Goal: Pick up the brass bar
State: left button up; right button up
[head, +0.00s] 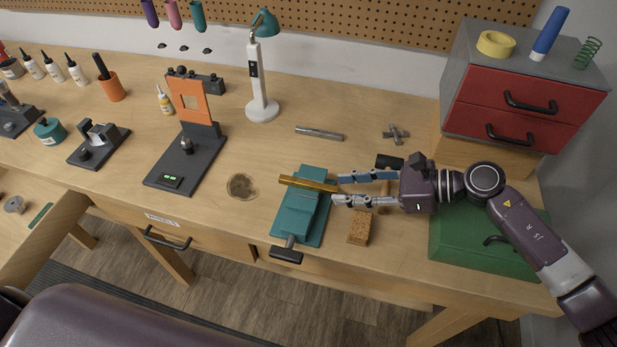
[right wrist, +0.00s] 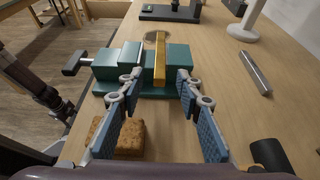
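The brass bar (head: 308,183) lies across the teal vise (head: 297,218) on the workbench, one end sticking out toward my right gripper. In the right wrist view the bar (right wrist: 160,62) sits at the jaws of the vise (right wrist: 112,62) and points at the camera. My right gripper (head: 336,188) is open and empty. Its fingertips in the right wrist view (right wrist: 158,82) are spread on either side of the bar's near end, with a gap on both sides.
A brown block (head: 360,228) lies under the right gripper. A green box (head: 487,248) is under my right arm. A red-drawer cabinet (head: 515,105) stands back right.

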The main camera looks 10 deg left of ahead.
jog(key=shift+x, duration=0.75)
grip_shut()
jog(key=shift+r, duration=0.15)
